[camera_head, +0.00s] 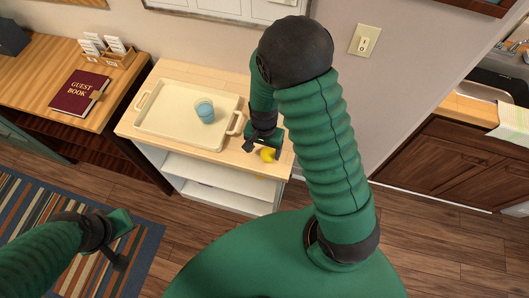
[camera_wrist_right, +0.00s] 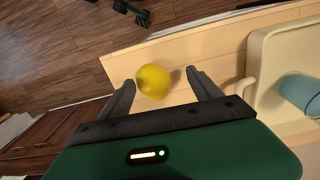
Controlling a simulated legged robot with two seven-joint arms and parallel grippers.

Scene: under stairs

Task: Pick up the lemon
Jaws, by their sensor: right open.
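A yellow lemon (camera_head: 268,154) lies on the light wooden top of a small white shelf unit (camera_head: 222,191), near its right front corner. In the right wrist view the lemon (camera_wrist_right: 154,82) sits between the two spread fingers, a little toward their tips. My right gripper (camera_head: 259,149) is open and empty, right at the lemon. Its fingers show on both sides of the lemon in the wrist view (camera_wrist_right: 162,84); I cannot tell whether they touch it. My left gripper (camera_head: 122,244) hangs over the striped rug at the lower left, away from the lemon; its jaw state is unclear.
A cream tray (camera_head: 160,127) with a blue cup (camera_head: 205,111) stands left of the lemon. A guest book (camera_head: 80,92) and a card holder (camera_head: 120,57) lie on the desk at left. A sink cabinet (camera_head: 450,165) stands at right. Wooden floor lies between.

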